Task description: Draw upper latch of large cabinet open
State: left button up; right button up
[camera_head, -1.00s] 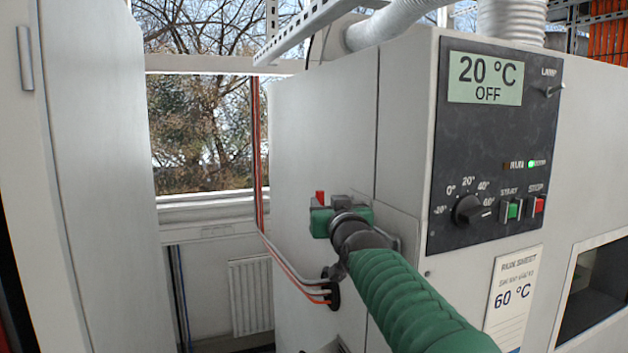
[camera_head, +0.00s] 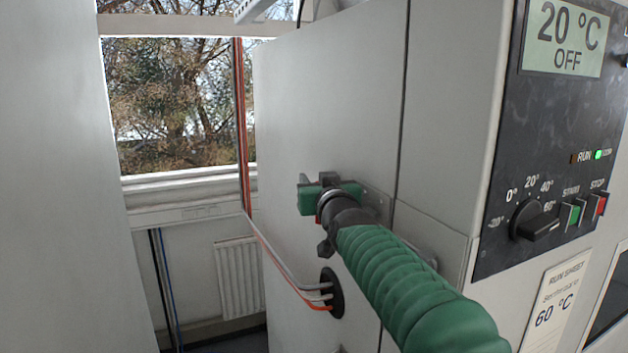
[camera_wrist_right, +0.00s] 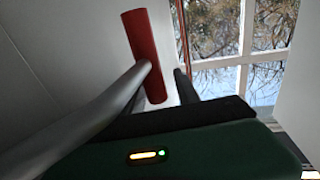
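The large cabinet (camera_head: 320,110) is a pale grey box with a dark control panel. My right gripper (camera_head: 316,181), green and dark grey, is at its side face. A red grip (camera_head: 319,218) shows as a sliver beside my gripper's wrist. In the right wrist view the red grip (camera_wrist_right: 146,55) is a tilted bar on a grey metal rod (camera_wrist_right: 95,108), just beyond the gripper body. A dark finger (camera_wrist_right: 185,86) shows to its right, apart from it in the picture. The finger gap and any contact are hidden. My left gripper is out of view.
A cable port (camera_head: 332,293) with orange and white cables (camera_head: 280,266) is in the cabinet side below my gripper. Another pale cabinet (camera_head: 55,180) stands at the left. Between them are a window (camera_head: 180,110), a radiator (camera_head: 238,278) and open floor space.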

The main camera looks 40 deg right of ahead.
jog(key=shift+s+d, duration=0.1)
jog(key=shift+c, duration=1.1)
jog(key=shift+d+f, duration=0.1)
jog(key=shift+d, duration=0.05)
jog(key=c, duration=0.5)
grip_shut()
jog(key=shift+f, duration=0.15)
